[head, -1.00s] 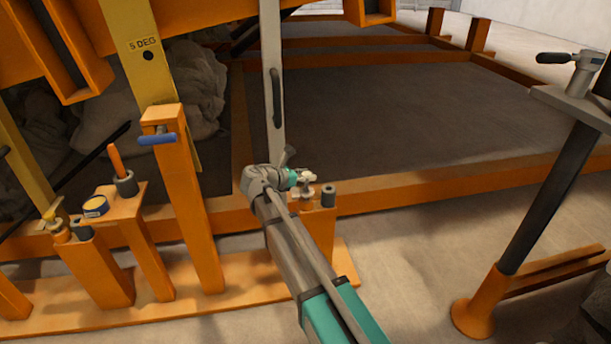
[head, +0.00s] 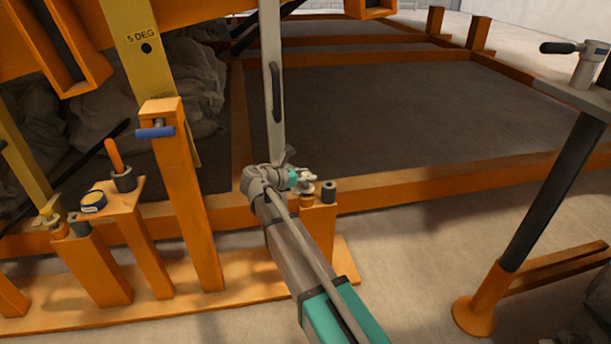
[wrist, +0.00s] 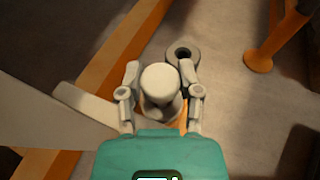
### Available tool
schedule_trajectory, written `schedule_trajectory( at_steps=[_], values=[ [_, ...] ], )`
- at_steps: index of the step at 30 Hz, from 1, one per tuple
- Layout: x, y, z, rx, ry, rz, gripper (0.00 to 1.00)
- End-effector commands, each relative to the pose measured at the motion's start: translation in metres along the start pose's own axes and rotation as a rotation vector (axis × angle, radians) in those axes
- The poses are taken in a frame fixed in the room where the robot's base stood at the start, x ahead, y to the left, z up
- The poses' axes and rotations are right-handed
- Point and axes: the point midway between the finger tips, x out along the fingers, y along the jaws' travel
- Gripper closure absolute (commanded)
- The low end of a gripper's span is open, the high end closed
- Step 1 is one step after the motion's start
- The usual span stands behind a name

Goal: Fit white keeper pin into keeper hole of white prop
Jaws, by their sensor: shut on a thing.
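The white keeper pin (wrist: 160,82) shows its round pale head between the two fingers of my gripper (wrist: 160,98) in the wrist view. My gripper is shut on it. In the head view my gripper (head: 303,178) is above a short orange post, with a pale part of the pin (head: 307,188) just below the fingers. The pin's lower end is hidden, so I cannot tell whether it sits in a holder. The white prop (head: 272,85) stands upright behind my gripper, with a dark slot. It also shows at left in the wrist view (wrist: 95,107). Its keeper hole is not discernible.
A grey socket (head: 329,193) stands on the orange post (head: 318,225), close beside the pin. The orange bed frame (head: 420,192) runs behind. Orange posts (head: 183,200) stand left, one with a blue cross-handle. A dark column (head: 552,195) stands right, with clear floor between.

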Motion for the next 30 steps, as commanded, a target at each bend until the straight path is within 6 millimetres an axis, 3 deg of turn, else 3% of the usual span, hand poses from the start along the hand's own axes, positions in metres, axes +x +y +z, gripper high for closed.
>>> schedule_trajectory(
  at_steps=[18, 19, 25, 30],
  values=[
    [0.0033, 0.0002, -0.0112, 0.000, 0.000, 0.000, 1.00],
    [0.0031, 0.0001, -0.0105, 0.000, 0.000, 0.000, 0.51],
    [0.0029, 0.0002, -0.0101, 0.000, 0.000, 0.000, 0.14],
    [0.0029, 0.0002, -0.0102, 0.000, 0.000, 0.000, 0.14]
  ],
)
